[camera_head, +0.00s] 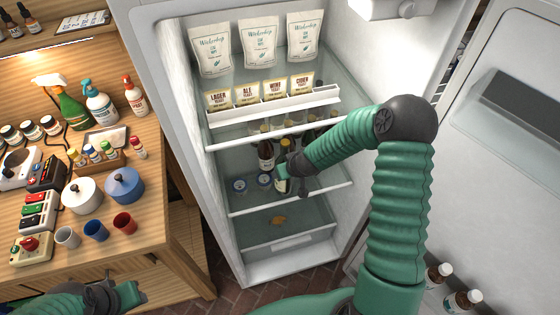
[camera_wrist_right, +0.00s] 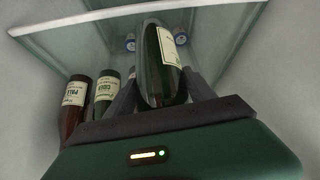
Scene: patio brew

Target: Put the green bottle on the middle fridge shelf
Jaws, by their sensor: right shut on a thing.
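The green bottle (camera_wrist_right: 158,70) with a pale label is between the fingers of my right gripper (camera_wrist_right: 162,95) in the right wrist view. The right gripper is shut on it. In the head view my right arm reaches into the open fridge, and the held bottle (camera_head: 283,184) is at the middle shelf (camera_head: 310,200), under the upper shelf (camera_head: 220,141). My gripper partly covers it, and I cannot tell whether its base touches the shelf. My left gripper (camera_head: 118,297) is low at the left, away from the fridge; its jaw opening is unclear.
A brown bottle (camera_wrist_right: 75,105) and another green bottle (camera_wrist_right: 103,94) stand close beside the gripper. Small jars (camera_head: 239,185) are on the middle shelf's left. A white rack (camera_head: 290,103) with packets is above. The wooden counter (camera_head: 150,190) is crowded.

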